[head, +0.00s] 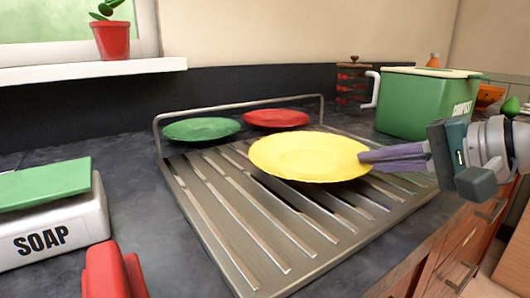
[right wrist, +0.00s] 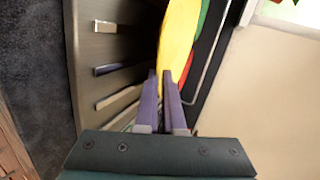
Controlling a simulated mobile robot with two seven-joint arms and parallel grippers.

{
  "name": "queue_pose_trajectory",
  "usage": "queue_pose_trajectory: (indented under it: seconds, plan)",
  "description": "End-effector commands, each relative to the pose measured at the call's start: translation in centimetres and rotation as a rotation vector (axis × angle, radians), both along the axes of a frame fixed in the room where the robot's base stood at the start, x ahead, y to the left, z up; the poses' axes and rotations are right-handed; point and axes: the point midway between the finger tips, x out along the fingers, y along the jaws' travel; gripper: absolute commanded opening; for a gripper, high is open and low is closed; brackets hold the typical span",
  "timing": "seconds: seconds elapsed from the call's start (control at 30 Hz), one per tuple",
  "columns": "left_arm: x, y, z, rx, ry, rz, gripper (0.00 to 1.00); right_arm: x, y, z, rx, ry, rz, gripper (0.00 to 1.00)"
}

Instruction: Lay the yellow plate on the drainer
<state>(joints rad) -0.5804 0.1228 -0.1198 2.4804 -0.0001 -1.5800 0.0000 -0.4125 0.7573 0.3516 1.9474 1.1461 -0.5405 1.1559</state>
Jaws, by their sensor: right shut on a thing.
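The yellow plate (head: 308,154) is above the middle of the ridged metal drainer (head: 225,225), nearly level. Its far edge is in front of the green and red plates in the head view. My right gripper (head: 372,159) comes in from the right and is shut on the plate's right rim. In the right wrist view, the yellow plate (right wrist: 178,38) shows nearly edge-on between the purple fingers (right wrist: 163,78), with the drainer's slats to the left. I cannot tell whether the plate's underside touches the drainer. My left gripper is not seen.
A green plate (head: 201,129) and a red plate (head: 276,118) lie at the drainer's back, by its raised rail. A green compost bin (head: 425,102) stands at the back right. A soap box (head: 52,232) and a red object (head: 107,272) are at the left. The drainer's front slats are bare.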

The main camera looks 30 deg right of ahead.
Motion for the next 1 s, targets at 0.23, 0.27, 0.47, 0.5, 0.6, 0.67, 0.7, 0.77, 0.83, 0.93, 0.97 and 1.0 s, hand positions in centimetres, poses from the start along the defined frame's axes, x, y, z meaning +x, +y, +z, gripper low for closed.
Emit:
queue_pose_trajectory:
  seconds: [0.23,0.27,0.47,0.5,0.6,0.67,0.7,0.77,0.83,0.93,0.97,1.0]
  plan:
    - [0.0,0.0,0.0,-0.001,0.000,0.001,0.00,0.0,0.0,0.0,0.001,0.000,0.000,0.18]
    - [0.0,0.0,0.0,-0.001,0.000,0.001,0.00,0.0,0.0,0.0,0.001,-0.001,0.000,0.18]
    - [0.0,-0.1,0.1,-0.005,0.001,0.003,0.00,-0.3,-0.1,0.2,0.002,0.001,-0.001,0.18]
    - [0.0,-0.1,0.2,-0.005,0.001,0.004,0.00,-0.6,-0.1,0.4,0.001,0.000,0.000,0.18]
    - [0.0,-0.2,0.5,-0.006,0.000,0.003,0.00,-1.7,-0.3,0.8,0.003,0.004,-0.002,0.18]
    - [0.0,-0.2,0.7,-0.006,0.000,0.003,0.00,-2.5,-0.5,1.2,0.001,0.004,0.000,0.18]
    - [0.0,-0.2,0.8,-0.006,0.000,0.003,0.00,-3.2,-0.6,1.5,0.001,0.004,0.000,0.18]
    - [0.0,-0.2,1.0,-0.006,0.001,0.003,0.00,-4.2,-0.8,1.9,0.005,0.004,-0.003,0.18]
    - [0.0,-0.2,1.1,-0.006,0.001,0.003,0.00,-5.4,-1.1,2.5,0.002,0.004,-0.001,0.18]
    - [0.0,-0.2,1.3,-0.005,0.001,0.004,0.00,-7.1,-1.4,3.2,0.006,0.004,-0.003,0.18]
    - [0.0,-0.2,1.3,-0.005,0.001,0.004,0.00,-7.6,-1.6,3.5,0.005,0.003,-0.003,0.18]
    - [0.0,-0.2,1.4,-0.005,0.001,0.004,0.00,-8.2,-1.7,3.8,0.002,0.002,-0.001,0.18]
